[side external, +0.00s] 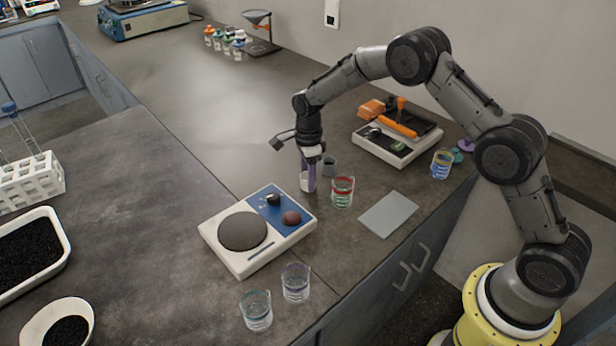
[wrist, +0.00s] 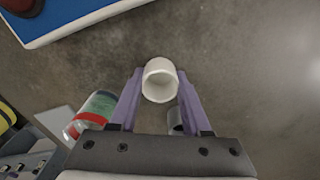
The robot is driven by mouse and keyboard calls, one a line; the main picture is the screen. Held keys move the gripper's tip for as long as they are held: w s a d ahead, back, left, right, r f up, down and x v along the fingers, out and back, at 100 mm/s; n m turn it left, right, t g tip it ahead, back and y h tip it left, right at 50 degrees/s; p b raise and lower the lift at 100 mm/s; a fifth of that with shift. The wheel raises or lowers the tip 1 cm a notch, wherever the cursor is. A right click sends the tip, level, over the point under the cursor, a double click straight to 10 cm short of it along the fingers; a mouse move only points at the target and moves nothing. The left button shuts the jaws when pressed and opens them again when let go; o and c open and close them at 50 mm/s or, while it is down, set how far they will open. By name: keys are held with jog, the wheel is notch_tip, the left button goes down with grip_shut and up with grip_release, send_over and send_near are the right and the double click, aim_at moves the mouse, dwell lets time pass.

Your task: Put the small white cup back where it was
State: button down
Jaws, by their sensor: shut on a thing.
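The small white cup (wrist: 159,84) is between the purple fingers of my gripper (wrist: 157,92) in the wrist view, its open mouth facing the camera. In the side view my gripper (side external: 309,176) points down, shut on the white cup (side external: 304,182), which is partly hidden behind a finger. The cup is at or just above the dark bench top; I cannot tell whether its base touches. A small grey cup (side external: 329,166) stands just right of the gripper, and it also shows partly behind a finger in the wrist view (wrist: 175,118).
A red-banded glass beaker (side external: 342,192) stands close to the right of my gripper. The white and blue device (side external: 258,228) with a round plate is in front-left. A grey flat plate (side external: 388,214) lies to the right. The bench behind and left of the gripper is clear.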

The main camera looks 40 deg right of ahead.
jog(key=shift+f, duration=0.15)
jog(key=shift+c, duration=1.8)
grip_release()
jog(key=s+r+n+t, duration=0.1)
jog(key=s+r+n, duration=0.25)
jog(key=r, duration=0.75)
jog(key=s+r+n+t, duration=0.15)
jog(key=s+r, duration=0.35)
jog(key=r, duration=0.7)
jog(key=s+d+r+n, duration=0.1)
jog(key=s+r+n, duration=0.45)
jog(key=s, duration=0.45)
jog(key=s+f+n+t, duration=0.3)
jog(key=s+n, duration=0.9)
jog(key=s, duration=0.6)
jog(key=shift+s+d, duration=0.15)
jog(key=shift+d, duration=0.1)
